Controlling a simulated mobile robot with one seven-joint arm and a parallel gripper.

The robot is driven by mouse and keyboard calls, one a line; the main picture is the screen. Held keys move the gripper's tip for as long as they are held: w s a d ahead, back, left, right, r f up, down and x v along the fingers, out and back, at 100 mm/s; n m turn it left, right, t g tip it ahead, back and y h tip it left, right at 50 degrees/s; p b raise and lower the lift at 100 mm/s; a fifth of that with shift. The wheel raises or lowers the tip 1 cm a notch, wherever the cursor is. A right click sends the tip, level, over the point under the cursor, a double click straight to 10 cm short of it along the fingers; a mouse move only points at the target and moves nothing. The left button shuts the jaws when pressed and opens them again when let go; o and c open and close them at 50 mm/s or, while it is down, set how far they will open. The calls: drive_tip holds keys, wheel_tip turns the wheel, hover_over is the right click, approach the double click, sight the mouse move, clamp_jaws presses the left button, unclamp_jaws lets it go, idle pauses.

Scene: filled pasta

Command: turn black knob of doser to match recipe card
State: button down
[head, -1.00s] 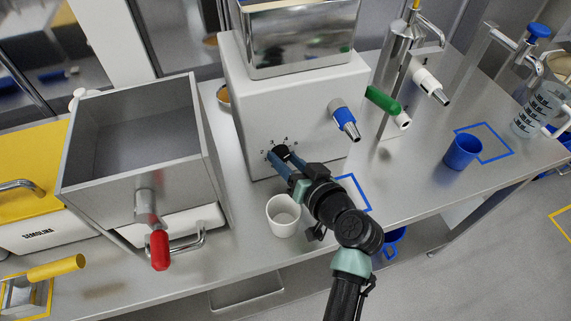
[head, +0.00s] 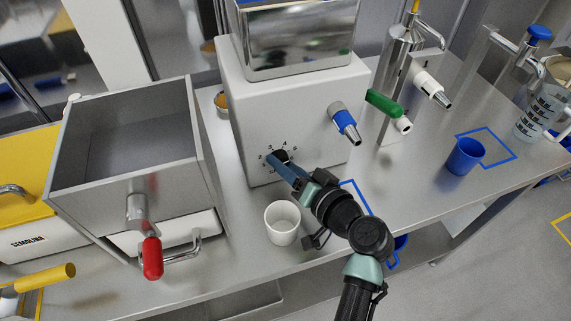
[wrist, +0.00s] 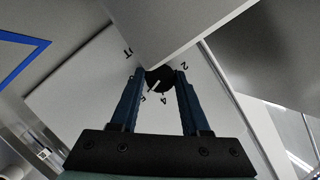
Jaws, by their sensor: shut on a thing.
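The doser (head: 300,100) is a white box with a chrome hopper on top. Its black knob (head: 281,156) sits low on the front face, ringed by small printed numbers. My gripper (head: 275,160) is shut on the black knob, with its blue fingers reaching in from the lower right. In the wrist view the fingers lie on either side of the knob (wrist: 161,79). A white pointer line on the knob slants to the lower left there, toward the printed marks near 5 and 4. The exact setting is hard to read. I cannot see a recipe card.
A white cup (head: 282,222) stands in front of the doser, close to my arm. A grey bin with a red handle (head: 152,258) is at left. A blue-tipped spout (head: 344,122) sticks out above right. A blue cup (head: 464,156) stands further right.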

drive_tip(key=shift+c, duration=1.9)
unclamp_jaws()
drive_tip(key=b+v, duration=0.1)
drive_tip(key=v, duration=1.2)
drive_tip(key=shift+b, duration=0.3)
drive_tip(key=shift+f, duration=0.1)
